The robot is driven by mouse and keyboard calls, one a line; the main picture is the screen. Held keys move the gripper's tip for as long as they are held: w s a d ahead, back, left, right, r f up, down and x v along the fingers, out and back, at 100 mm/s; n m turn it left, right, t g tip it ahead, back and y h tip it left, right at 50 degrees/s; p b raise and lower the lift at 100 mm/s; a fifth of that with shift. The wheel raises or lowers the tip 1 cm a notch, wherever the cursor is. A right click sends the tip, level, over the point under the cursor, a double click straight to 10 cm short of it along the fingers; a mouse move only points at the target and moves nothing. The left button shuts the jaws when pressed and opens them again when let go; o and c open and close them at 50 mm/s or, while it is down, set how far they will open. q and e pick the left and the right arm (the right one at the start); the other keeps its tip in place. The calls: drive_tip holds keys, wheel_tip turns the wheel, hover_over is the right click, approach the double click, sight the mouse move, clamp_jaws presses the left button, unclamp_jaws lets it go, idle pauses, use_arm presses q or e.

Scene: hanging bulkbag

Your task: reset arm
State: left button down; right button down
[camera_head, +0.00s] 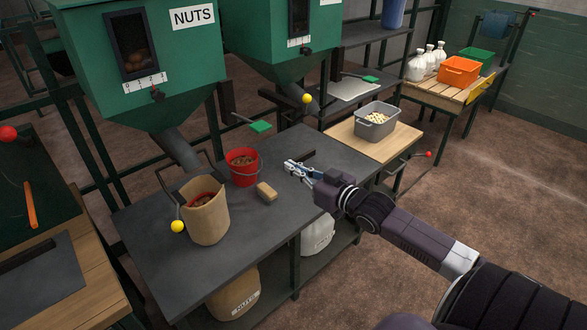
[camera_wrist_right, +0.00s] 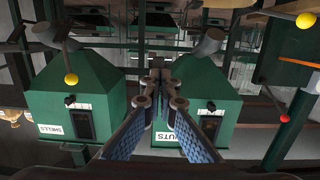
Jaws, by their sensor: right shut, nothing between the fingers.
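My right arm comes in from the lower right in the head view. Its gripper (camera_head: 292,168) is over the dark bench top (camera_head: 270,215), shut and empty. A red bucket (camera_head: 242,168) with brown contents stands to the left of the gripper. A tan block (camera_head: 266,192) lies on the bench between the bucket and the arm, apart from the gripper. A brown sack (camera_head: 206,212) with contents stands open under a chute. My left gripper is not in view.
Green hoppers, one marked NUTS (camera_head: 192,16), stand behind the bench, with yellow-knobbed levers. A grey bin (camera_head: 375,122) sits on a wooden board to the right. Sacks lie on the shelf below. Open floor lies at the right.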

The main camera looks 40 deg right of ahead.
idle(0.7)
drive_tip(key=s+d+f+m+g+h, duration=0.1)
drive_tip(key=s+d+f+g, duration=0.15)
drive_tip(key=f, duration=0.85)
drive_tip(key=s+d+f+m+g+h, duration=0.15)
drive_tip(key=s+f, duration=0.25)
drive_tip(key=f, duration=0.8)
drive_tip(key=s+a+f+g, duration=0.1)
drive_tip(key=s+f+g, duration=0.1)
drive_tip(key=s+f, duration=0.45)
drive_tip(key=s+a+f+g, duration=0.1)
drive_tip(key=s+f+g, duration=0.15)
drive_tip(key=f, duration=0.75)
drive_tip(key=s+a+f+n+g, duration=0.1)
drive_tip(key=s+a+f+g, duration=0.1)
drive_tip(key=s+a+f, duration=0.5)
drive_tip(key=s+a+f+n+g, duration=0.1)
drive_tip(key=s+a+f+g, duration=0.15)
drive_tip(key=s+f, duration=0.75)
drive_tip(key=s+a+f+n+g, duration=0.1)
drive_tip(key=s+a+f, duration=0.1)
drive_tip(key=s+a, duration=0.4)
drive_tip(key=s+a+f+n+g+y, duration=0.1)
drive_tip(key=s+a+f, duration=0.2)
drive_tip(key=s, duration=0.9)
drive_tip(key=a, duration=0.3)
drive_tip(key=shift+a+f+g, duration=0.15)
drive_tip(key=shift+f+g, duration=0.1)
drive_tip(key=shift+g, duration=0.15)
